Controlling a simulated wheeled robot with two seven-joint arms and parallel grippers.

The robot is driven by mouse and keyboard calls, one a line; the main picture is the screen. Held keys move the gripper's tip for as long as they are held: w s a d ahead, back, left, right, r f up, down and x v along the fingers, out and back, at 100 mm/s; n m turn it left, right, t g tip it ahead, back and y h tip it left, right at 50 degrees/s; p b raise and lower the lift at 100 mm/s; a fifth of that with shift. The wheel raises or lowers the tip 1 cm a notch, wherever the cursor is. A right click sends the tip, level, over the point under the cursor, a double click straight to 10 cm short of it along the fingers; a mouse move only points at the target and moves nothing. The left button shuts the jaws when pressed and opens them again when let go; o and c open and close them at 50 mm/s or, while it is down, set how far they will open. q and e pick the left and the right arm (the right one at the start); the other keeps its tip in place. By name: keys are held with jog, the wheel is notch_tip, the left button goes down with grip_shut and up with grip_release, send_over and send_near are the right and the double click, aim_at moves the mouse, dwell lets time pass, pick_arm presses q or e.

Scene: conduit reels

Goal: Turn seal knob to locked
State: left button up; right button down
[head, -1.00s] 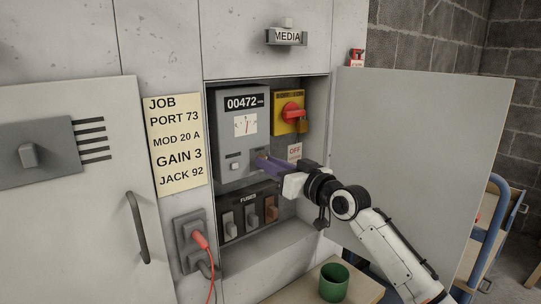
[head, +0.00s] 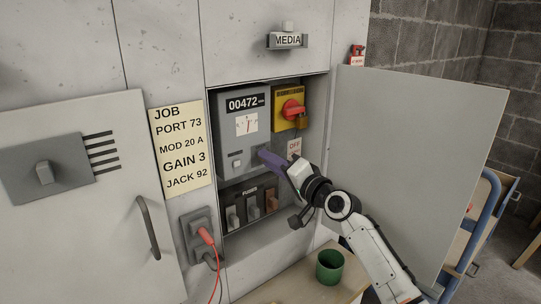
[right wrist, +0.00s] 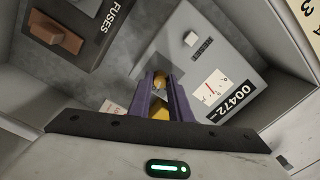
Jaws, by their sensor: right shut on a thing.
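The grey meter box (head: 228,120) sits in the open cabinet, with its counter reading 00472 and a dial below. My right gripper (head: 262,154) reaches in from the lower right, its purple fingers at the lower right of the meter face. In the right wrist view the fingers (right wrist: 160,80) are shut on a small brass-coloured knob (right wrist: 159,84), apparently the seal knob. The fingers hide most of it, and I cannot read its position or any locked mark. My left gripper is not in view.
A yellow panel with a red rotary switch (head: 291,108) and a padlock (head: 301,122) is right of the meter. Fuses (head: 251,206) sit below it. The open cabinet door (head: 420,150) stands right of my arm. A green cup (head: 330,266) stands on the table below.

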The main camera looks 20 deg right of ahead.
jog(key=shift+m+p, duration=0.7)
jog(key=shift+m, duration=0.9)
jog(key=c, duration=1.6)
grip_release()
jog(key=v, duration=1)
jog(key=shift+s, duration=0.15)
